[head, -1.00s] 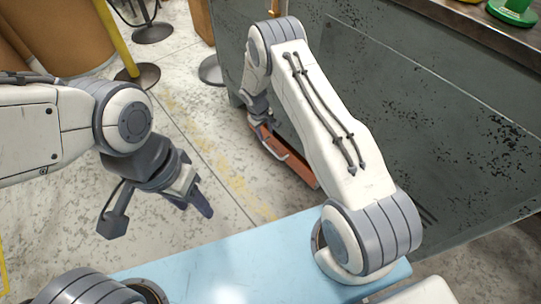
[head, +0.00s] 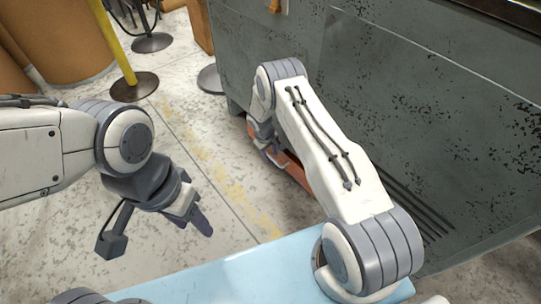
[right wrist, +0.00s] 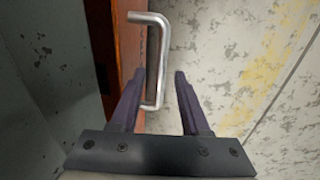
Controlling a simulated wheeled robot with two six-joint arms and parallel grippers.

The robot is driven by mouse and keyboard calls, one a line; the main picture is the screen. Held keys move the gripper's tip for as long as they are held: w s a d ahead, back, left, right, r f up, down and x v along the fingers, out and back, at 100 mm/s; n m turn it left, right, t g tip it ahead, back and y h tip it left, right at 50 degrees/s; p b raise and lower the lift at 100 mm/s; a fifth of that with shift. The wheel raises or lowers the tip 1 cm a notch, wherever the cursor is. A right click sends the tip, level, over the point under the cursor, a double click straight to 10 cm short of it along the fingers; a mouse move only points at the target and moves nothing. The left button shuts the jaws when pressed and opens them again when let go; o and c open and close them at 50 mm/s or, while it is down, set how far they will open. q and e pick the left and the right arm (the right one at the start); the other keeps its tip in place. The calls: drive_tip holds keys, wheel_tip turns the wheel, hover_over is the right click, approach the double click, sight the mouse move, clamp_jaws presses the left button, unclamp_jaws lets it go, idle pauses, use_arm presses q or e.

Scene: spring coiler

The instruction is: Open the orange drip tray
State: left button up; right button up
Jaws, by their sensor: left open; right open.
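The orange drip tray (head: 296,172) sits low at the foot of the grey machine cabinet, partly hidden behind my right arm in the head view. In the right wrist view its orange-brown front (right wrist: 129,45) carries a silver bar handle (right wrist: 160,60). My right gripper (right wrist: 157,85) is open, its two dark fingers on either side of the handle in the picture. I see no closed grip on the handle. My left gripper (head: 198,222) is open and empty, above the floor at the left, well away from the tray.
The grey cabinet (head: 400,120) fills the right side. A yellow post (head: 119,45) on a dark round base and brown cylinders (head: 60,40) stand at the back left. Speckled floor (head: 215,180) lies clear beside the tray. A light blue surface (head: 240,275) is in front.

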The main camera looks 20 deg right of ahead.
clamp_jaws()
idle(1.4)
